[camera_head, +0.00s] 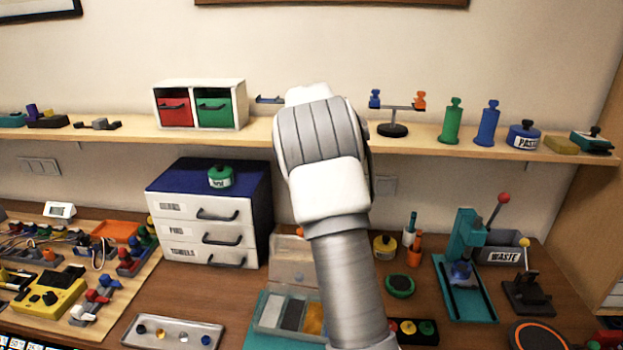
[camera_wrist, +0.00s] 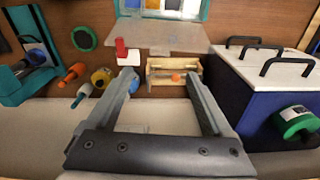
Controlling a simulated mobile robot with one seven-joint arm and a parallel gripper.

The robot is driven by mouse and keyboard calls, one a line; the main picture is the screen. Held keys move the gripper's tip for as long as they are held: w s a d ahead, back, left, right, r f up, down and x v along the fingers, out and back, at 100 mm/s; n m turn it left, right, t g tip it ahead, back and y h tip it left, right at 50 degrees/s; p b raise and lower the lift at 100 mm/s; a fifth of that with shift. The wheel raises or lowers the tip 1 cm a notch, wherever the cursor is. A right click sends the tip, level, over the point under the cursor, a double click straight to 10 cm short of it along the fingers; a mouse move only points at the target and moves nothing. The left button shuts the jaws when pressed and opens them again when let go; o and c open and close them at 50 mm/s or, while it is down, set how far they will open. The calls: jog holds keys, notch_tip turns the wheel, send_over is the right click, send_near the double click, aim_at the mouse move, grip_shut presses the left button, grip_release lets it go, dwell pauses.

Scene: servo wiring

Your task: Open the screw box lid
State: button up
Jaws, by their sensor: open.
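The screw box (camera_head: 256,322) is a teal tray with grey, dark and yellow compartments on the table, partly hidden by my arm. Its clear lid (camera_head: 291,272) is swung back from the rear edge, leaving the compartments uncovered. In the wrist view, the screw box (camera_wrist: 121,6) is at the top edge, with the clear lid (camera_wrist: 165,38) extending from it toward me. My gripper (camera_wrist: 160,76) is open, its two fingers spread apart with nothing held between them. The fingertips appear just short of the lid, apart from it. My arm hides the gripper in the head view.
A drawer cabinet (camera_head: 206,241) with a green jar on top stands left of my arm. A small wooden rack (camera_wrist: 174,72) and a red-and-white piece (camera_wrist: 122,55) sit near the fingertips. The shelf (camera_head: 440,138) runs above; a teal press (camera_head: 463,260) stands right.

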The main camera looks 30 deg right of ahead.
notch_tip(320, 180, up, 5)
jog(key=shift+s+a+f, duration=0.1)
dwell(0.6)
jog(key=s+a+r+n+t, duration=0.1)
jog(key=s+a+r+n, duration=0.1)
jog(key=s+a+r, duration=0.5)
jog(key=s+a+r+n+t, duration=0.1)
jog(key=s+a+r+t, duration=0.1)
jog(key=s+a, duration=0.45)
jog(key=s+a+f+n+t, duration=0.1)
jog(key=s+a+f+n, duration=0.1)
jog(key=s, duration=0.7)
jog(key=s+a+f+n+t, duration=0.1)
jog(key=s+a+f, duration=0.3)
jog(key=s, duration=0.6)
jog(key=shift+s+a+f+n, duration=0.2)
jog(key=shift+a+n, duration=0.2)
jog(key=shift+n, duration=0.5)
